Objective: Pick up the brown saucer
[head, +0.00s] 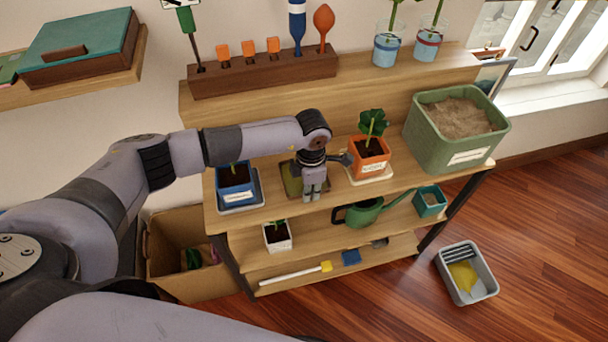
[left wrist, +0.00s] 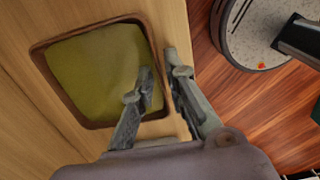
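The brown saucer (head: 291,182) is a square, empty dish with a brown rim and an olive-yellow inside. It sits on the upper wooden shelf between the blue and orange pots, partly hidden by my gripper. In the left wrist view the saucer (left wrist: 95,72) fills the left part. My left gripper (head: 312,196) points down at the saucer's right side. In the left wrist view the gripper (left wrist: 158,62) is open, one finger over the saucer's inside and the other beyond its rim by the shelf edge. Contact cannot be told. My right gripper is not in view.
A blue pot (head: 236,178) stands left of the saucer and an orange potted plant (head: 371,156) to its right. A green planter (head: 455,128) is farther right. A watering can (head: 362,214) and white pot (head: 278,238) are on lower shelves.

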